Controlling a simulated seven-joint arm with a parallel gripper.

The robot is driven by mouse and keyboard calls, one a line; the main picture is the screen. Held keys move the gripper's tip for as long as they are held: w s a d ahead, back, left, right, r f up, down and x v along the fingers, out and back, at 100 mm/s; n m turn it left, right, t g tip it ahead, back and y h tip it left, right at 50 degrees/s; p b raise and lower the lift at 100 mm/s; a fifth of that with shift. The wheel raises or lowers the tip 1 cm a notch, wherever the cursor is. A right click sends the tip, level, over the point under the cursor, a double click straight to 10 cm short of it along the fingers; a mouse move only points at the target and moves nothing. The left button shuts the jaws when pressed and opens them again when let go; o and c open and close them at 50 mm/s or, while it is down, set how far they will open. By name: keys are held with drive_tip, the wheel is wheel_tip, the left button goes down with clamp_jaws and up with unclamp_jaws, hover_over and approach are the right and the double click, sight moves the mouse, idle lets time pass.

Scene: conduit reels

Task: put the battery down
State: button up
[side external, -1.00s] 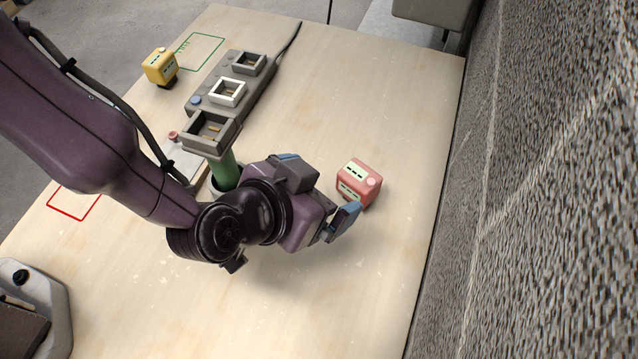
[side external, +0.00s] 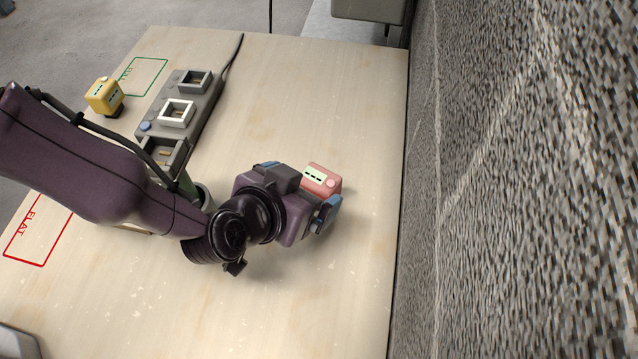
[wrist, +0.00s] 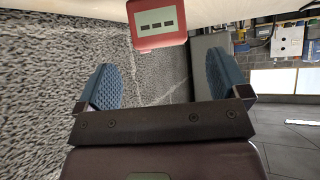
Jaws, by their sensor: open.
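A red battery (side external: 318,178) with a pale label and a round pink knob stands on the wooden table, right of centre. In the wrist view the red battery (wrist: 157,24) is at the top middle, ahead of the fingertips and not between the pads. My gripper (side external: 304,188) is low over the table, close beside the battery, and hides its lower part. In the wrist view my gripper (wrist: 162,80) has its two blue pads wide apart with nothing between them. A yellow battery (side external: 104,95) stands at the far left, near a green outline (side external: 143,76).
A grey charger block (side external: 208,102) with several square sockets and a cable stands behind my arm. A red outline marked FLAT (side external: 38,230) lies at left. A rough grey wall (side external: 500,190) borders the table's right edge.

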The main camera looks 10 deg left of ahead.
sight(314, 184)
drive_tip(key=shift+f+x, duration=0.25)
drive_tip(key=shift+x, duration=3.15)
drive_tip(key=shift+s+a, duration=0.15)
drive_tip(key=c, duration=1.1)
drive_tip(key=shift+r, duration=0.1)
drive_tip(key=shift+c, duration=0.6)
drive_tip(key=shift+r, duration=0.1)
